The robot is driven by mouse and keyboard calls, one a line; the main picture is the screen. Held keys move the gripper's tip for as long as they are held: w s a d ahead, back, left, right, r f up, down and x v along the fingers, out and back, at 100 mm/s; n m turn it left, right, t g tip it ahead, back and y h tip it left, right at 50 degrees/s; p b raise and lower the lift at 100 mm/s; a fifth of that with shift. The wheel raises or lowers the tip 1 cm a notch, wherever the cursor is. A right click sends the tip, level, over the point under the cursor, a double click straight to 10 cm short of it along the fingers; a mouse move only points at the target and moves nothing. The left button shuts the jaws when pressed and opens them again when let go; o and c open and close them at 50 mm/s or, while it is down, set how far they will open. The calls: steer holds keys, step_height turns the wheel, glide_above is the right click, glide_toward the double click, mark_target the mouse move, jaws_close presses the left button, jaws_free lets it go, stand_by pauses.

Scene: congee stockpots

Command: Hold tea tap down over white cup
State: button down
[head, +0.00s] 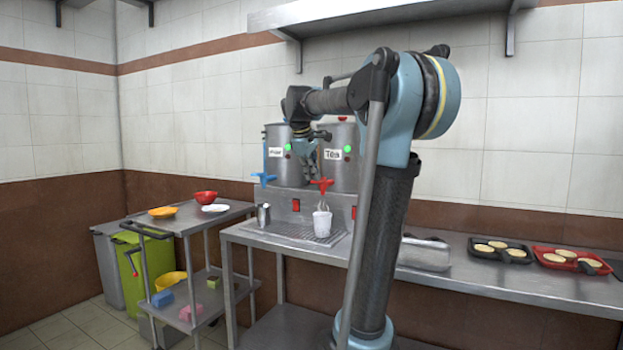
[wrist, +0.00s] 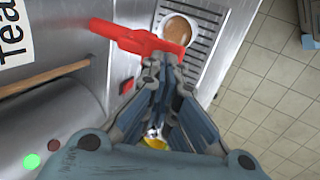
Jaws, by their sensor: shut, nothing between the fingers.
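The tea urn (head: 340,160) has a "Tea" label and a red tap (head: 321,185) low on its front. In the wrist view the red tap (wrist: 138,40) crosses just beyond my fingertips. The white cup (head: 322,225) stands upright on the drip grille below the tap. From above, the cup (wrist: 177,31) shows brown liquid inside, and the tap hides part of it. My gripper (wrist: 161,62) is shut and empty, its tips at the tap's edge; contact is unclear. My arm partly hides the urns in the head view.
A second urn (head: 281,155) with a blue tap (head: 263,179) stands to the left. A metal jug (head: 263,215) sits on the counter by the drip grille (head: 290,233). Trays of food (head: 500,250) lie at the right. A trolley (head: 182,220) with bowls stands at the left.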

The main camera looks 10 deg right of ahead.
step_height(320, 180, up, 13)
steer(key=s+a, duration=0.1)
steer(key=shift+s+a+r, duration=0.15)
steer(key=shift+s+a, duration=0.1)
steer(key=shift+s, duration=0.15)
steer(key=shift+s, duration=0.1)
stand_by(1.2)
steer(key=s+f+m+y, duration=0.1)
steer(key=s+f+m, duration=0.2)
steer(key=s+f, duration=0.8)
steer(key=s+f+m+g+y, duration=0.1)
steer(key=s+f+m, duration=0.3)
steer(key=s+f, duration=0.7)
steer(key=s+d+f+m+y, duration=0.1)
steer(key=s+f+m, duration=0.2)
steer(key=s+f, duration=0.7)
step_height(320, 180, down, 17)
steer(key=shift+s+r+g, duration=0.1)
steer(key=shift+s+g, duration=0.3)
steer(key=shift+d, duration=0.1)
steer(key=shift+w+f, duration=0.2)
steer(key=shift+w, duration=0.25)
